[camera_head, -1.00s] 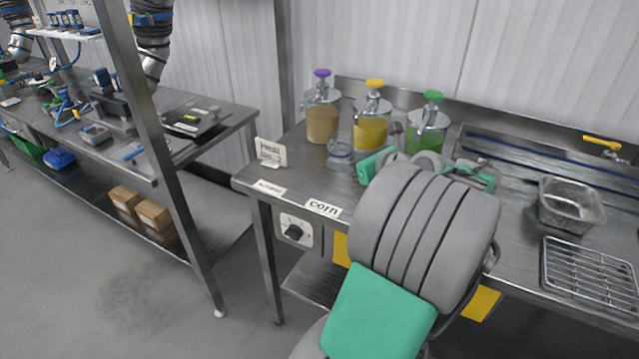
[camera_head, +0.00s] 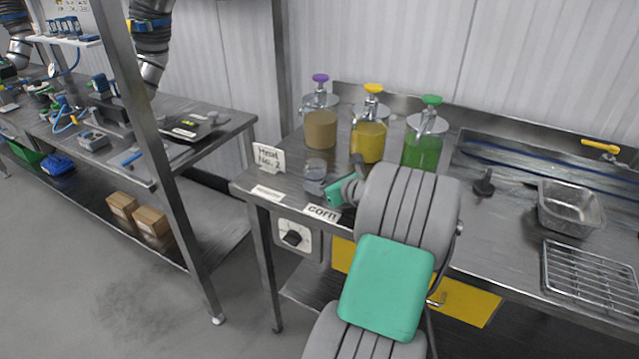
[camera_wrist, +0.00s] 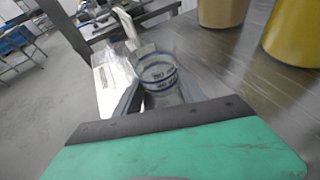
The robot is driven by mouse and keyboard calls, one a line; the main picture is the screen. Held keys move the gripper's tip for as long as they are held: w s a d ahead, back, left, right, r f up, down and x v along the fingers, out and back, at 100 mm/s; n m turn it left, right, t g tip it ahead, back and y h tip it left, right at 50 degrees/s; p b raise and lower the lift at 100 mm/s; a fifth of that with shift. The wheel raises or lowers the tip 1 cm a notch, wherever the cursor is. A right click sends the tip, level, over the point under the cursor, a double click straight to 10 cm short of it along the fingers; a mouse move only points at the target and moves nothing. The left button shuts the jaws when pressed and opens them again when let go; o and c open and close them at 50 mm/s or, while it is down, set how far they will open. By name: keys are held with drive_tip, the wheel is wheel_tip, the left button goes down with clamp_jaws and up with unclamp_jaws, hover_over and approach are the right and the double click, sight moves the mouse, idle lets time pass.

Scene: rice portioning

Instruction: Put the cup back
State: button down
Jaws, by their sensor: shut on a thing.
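A clear cup (camera_head: 315,174) is at the left part of the steel table, in front of the dispenser with the purple knob. It also shows in the wrist view (camera_wrist: 160,76), with dark blue rings and print near its rim. My gripper (camera_head: 327,186) is shut on the cup, reaching it from the right. In the wrist view the cup stands between the fingers. Whether the cup's base touches the table is hard to tell. My green and grey arm hides part of the table front.
Purple (camera_head: 320,122), yellow (camera_head: 369,130) and green-knobbed (camera_head: 426,142) dispensers stand along the back. A sign (camera_head: 269,157) and the labels, one reading "corn" (camera_head: 322,213), are at the left. A steel pan (camera_head: 571,207) and wire rack (camera_head: 590,270) are at the right.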

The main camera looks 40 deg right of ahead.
drive_tip(key=c, duration=0.7)
unclamp_jaws()
drive_tip(key=shift+f, duration=0.1)
